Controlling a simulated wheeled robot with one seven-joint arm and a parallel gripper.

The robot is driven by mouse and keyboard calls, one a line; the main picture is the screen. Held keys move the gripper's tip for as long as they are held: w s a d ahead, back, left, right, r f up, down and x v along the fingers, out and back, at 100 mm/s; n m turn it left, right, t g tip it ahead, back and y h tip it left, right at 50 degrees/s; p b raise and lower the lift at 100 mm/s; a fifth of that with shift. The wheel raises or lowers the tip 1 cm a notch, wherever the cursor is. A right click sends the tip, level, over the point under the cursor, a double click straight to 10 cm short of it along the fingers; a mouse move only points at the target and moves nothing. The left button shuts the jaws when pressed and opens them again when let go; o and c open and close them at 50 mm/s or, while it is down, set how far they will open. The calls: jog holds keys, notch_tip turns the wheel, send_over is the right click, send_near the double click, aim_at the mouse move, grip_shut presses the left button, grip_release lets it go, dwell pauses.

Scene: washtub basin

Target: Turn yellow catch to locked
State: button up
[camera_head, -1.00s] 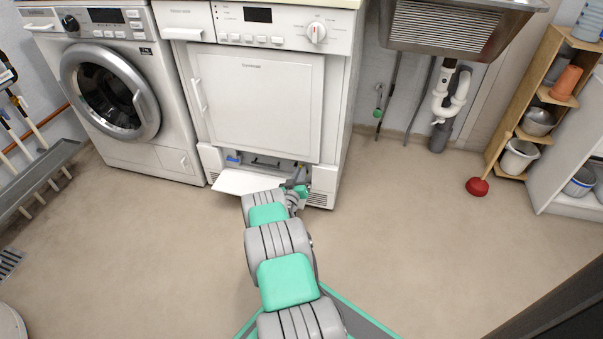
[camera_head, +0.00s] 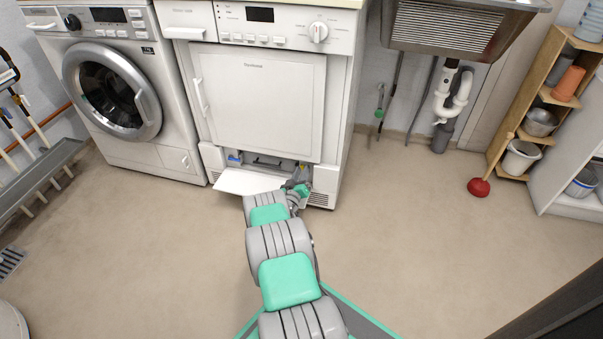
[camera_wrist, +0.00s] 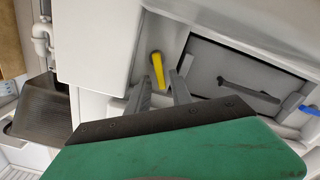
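The yellow catch (camera_wrist: 158,71) is a short lever at the left end of the dryer's open lower compartment in the wrist view. It stands at a slight tilt in that picture. My gripper (camera_wrist: 162,90) is open, with its two grey fingers pointing toward the catch. The catch shows just beyond and between the fingertips, and I see no clear contact.
A blue catch (camera_wrist: 308,108) is at the compartment's other end, also in the head view (camera_head: 234,157). A dark recessed panel with a grey handle (camera_wrist: 248,88) lies between. The lowered flap (camera_head: 245,182) juts out in front. The floor is clear around my arm.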

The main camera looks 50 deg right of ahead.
jog(key=shift+o, duration=0.4)
jog(key=shift+w, duration=0.1)
jog(key=shift+a, duration=0.2)
jog(key=p+v, duration=0.3)
jog(key=v, duration=0.4)
jog(key=shift+s+a, duration=0.25)
